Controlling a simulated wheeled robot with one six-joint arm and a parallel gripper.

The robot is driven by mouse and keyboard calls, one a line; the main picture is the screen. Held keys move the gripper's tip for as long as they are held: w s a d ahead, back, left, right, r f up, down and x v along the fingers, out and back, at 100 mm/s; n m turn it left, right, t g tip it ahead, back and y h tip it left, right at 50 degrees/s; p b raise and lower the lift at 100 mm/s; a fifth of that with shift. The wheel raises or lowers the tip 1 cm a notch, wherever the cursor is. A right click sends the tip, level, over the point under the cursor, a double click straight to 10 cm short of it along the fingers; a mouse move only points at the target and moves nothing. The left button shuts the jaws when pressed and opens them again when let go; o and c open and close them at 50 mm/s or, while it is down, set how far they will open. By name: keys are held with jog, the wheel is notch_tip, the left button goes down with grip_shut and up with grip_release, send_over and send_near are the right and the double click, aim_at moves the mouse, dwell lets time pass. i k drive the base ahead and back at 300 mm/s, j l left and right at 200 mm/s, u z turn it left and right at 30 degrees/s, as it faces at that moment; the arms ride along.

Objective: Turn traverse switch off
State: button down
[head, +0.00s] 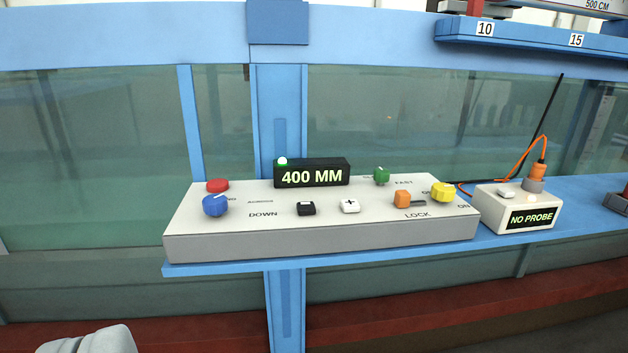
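A sloped white control panel (330,224) stands on a blue ledge against the glass flume. No label reading "traverse" is legible. A yellow knob (443,192) sits at the panel's right end, with "ON" readable beside it; its exact pointer direction is unclear. An orange slider block (402,199) with a dark slot stands left of it, above "LOCK". A blue knob (215,205) and red button (217,186) are at the left end. A green knob (381,176) is at the back. My gripper's fingers are not in view.
A black display (312,173) reads "400 MM", with a lit green lamp. Black and white buttons (349,206) sit mid-panel. Right of the panel, a box (518,210) reads "NO PROBE", with an orange cable. A blue post stands behind. The space before the panel is clear.

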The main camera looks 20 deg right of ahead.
aim_at(442, 192)
jog(key=l+z, duration=0.1)
jog(key=z, duration=0.25)
jog(key=l+z, duration=0.1)
jog(key=z, duration=0.25)
jog(key=k+l+z, duration=0.1)
jog(key=z, duration=0.25)
